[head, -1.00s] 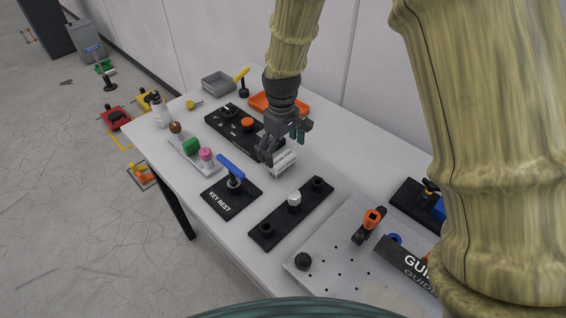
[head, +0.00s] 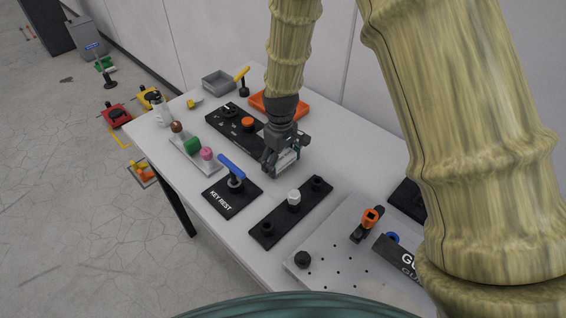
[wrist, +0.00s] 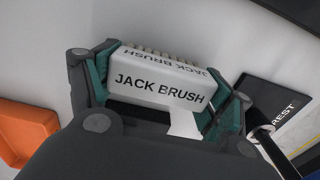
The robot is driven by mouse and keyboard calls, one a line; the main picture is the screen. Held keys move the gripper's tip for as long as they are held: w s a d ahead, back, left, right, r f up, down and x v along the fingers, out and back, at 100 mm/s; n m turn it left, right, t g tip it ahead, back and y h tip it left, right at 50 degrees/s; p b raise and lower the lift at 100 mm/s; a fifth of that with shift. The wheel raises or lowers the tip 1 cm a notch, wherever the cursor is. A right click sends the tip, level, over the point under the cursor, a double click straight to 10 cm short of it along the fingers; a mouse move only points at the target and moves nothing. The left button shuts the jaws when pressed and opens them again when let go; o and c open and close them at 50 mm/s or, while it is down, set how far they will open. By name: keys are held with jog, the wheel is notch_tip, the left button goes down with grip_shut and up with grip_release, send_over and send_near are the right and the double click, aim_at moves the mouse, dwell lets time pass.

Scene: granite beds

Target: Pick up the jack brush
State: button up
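The jack brush (wrist: 157,87) is a white block with black "JACK BRUSH" lettering and pale bristles along its far side. In the head view, the jack brush (head: 288,161) is at the middle of the table, partly hidden by the fingers. My gripper (head: 285,156) is around it from above. In the wrist view, the teal finger pads of my gripper (wrist: 160,95) lie close against both ends of the brush and look shut on it. I cannot tell whether the brush is clear of the table.
The black key rest (head: 216,201) with a blue-handled key (head: 231,167) is left of the brush. A black plate with pegs (head: 267,227) lies in front. A black panel (head: 226,126) and an orange tray (head: 293,107) are behind. Bare table lies to the right.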

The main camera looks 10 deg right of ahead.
aim_at(281, 156)
jog(key=shift+c, duration=0.6)
jog(key=shift+r+b, duration=1.05)
jog(key=shift+r, duration=3.95)
